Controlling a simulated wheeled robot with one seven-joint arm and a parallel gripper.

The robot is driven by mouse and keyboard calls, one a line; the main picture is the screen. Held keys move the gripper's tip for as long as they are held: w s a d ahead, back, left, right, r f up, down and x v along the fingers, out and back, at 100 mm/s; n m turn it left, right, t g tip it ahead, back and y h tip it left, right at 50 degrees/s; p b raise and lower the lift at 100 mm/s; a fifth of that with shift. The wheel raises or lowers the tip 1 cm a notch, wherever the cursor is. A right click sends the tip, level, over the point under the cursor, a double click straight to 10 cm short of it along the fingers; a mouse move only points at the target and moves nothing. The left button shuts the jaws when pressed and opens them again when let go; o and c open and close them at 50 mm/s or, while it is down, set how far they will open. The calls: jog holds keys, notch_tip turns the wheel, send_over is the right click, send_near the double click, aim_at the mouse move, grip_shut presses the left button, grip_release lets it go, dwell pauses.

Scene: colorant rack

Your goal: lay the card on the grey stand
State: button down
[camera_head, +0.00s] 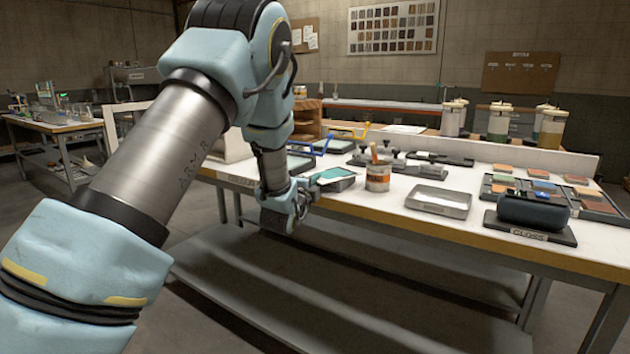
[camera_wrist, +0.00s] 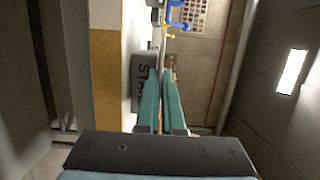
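The grey stand (camera_wrist: 142,72) shows in the wrist view as a dark block with partly hidden lettering, beside the fingertips. In the head view it is the dark block (camera_head: 344,185) at the table's front edge. My gripper (camera_wrist: 163,72) has two long teal fingers close together, with a thin edge-on strip between them. I take this strip to be the card, held flat. In the head view my gripper (camera_head: 333,174) reaches in level from the left, its teal finger over the stand. Whether the card touches the stand is hidden.
Right of the stand are a brush pot (camera_head: 378,178), an empty metal tray (camera_head: 438,202) and a dark roll-shaped item on a lettered base (camera_head: 532,213). The white table top (camera_head: 400,195) is clear between the pot and the metal tray.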

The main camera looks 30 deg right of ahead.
jog(key=shift+f, duration=0.1)
jog(key=shift+f+b, duration=0.15)
jog(key=shift+b, duration=0.15)
jog(key=c, duration=1.1)
grip_release()
jog(key=shift+o, duration=0.2)
jog(key=shift+r, duration=0.2)
